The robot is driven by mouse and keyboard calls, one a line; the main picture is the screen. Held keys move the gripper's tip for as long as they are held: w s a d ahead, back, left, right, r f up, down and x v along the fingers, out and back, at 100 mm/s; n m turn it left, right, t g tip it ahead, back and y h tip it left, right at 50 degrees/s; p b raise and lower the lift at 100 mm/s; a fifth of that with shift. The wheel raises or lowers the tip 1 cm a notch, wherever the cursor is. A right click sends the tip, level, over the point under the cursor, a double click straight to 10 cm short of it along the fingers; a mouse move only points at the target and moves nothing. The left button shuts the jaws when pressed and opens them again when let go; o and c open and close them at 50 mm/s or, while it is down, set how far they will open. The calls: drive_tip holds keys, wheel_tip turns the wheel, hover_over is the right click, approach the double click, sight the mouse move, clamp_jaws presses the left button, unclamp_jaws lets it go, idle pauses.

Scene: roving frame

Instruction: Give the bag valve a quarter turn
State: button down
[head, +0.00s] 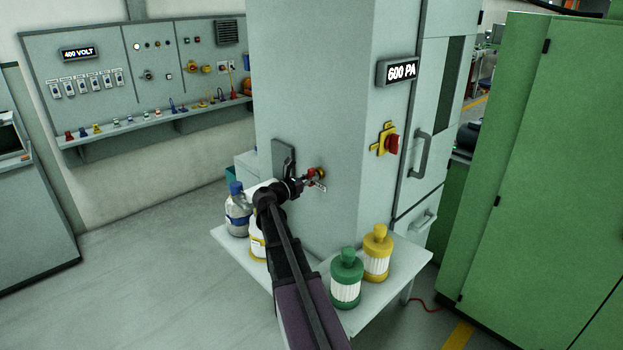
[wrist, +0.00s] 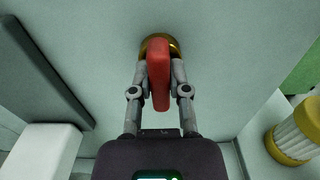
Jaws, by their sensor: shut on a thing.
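The bag valve has a red handle (wrist: 159,75) on a round brass body (wrist: 171,47), fixed to the pale grey cabinet wall. In the wrist view the handle stands upright in the picture. My gripper (wrist: 160,88) is shut on it, one finger at each side. In the head view my gripper (head: 310,183) is at the valve (head: 317,173) on the cabinet's left face. My wrist and arm are in front of it there, so the handle's angle is hard to tell in that view.
A low table (head: 393,288) stands below the valve. It bears a green bottle (head: 346,277), a yellow bottle (head: 377,252) and a clear bottle (head: 238,212); another bottle is partly behind my arm. A dark plate (head: 283,160) is left of the valve. A red-and-yellow switch (head: 386,141) is to the right.

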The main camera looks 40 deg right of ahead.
idle(0.4)
drive_tip(key=c, duration=0.6)
unclamp_jaws()
drive_tip(key=shift+a, duration=0.2)
drive_tip(key=s+a, duration=0.1)
drive_tip(key=a, duration=1)
drive_tip(key=shift+a, duration=0.35)
drive_tip(key=shift+f, duration=0.1)
